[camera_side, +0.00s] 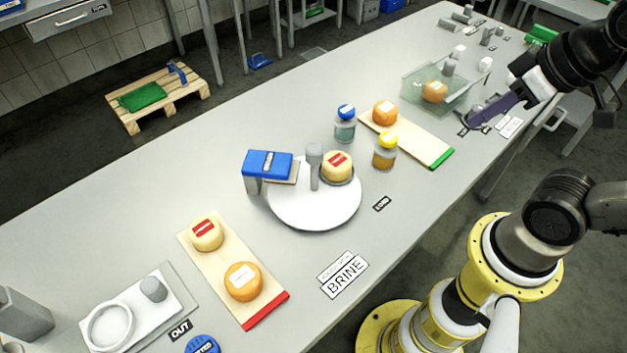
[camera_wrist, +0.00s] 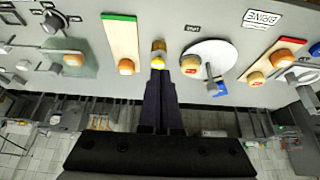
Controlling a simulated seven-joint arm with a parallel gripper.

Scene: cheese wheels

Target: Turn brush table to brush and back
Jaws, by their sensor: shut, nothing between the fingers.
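The brush table is a white round turntable (camera_side: 310,213) in the middle of the bench, with an upright grey knob (camera_side: 314,165) on it. A pale cheese wheel with a red label (camera_side: 337,166) sits at the turntable's far right edge. The blue brush block (camera_side: 267,163) stands on a grey post at its left edge. My gripper (camera_side: 476,122) is shut and empty, above the right part of the bench and well apart from the turntable. In the wrist view, its dark fingers (camera_wrist: 160,80) point toward the bench, and the turntable (camera_wrist: 206,50) lies to their right.
A blue-capped jar (camera_side: 345,125) and a yellow-capped jar (camera_side: 385,153) stand right of the turntable. A green-ended board (camera_side: 420,142) and a clear bin (camera_side: 461,98) lie farther right. A red-ended board (camera_side: 222,270) with two cheeses lies left. Bench front by the BRINE label is clear.

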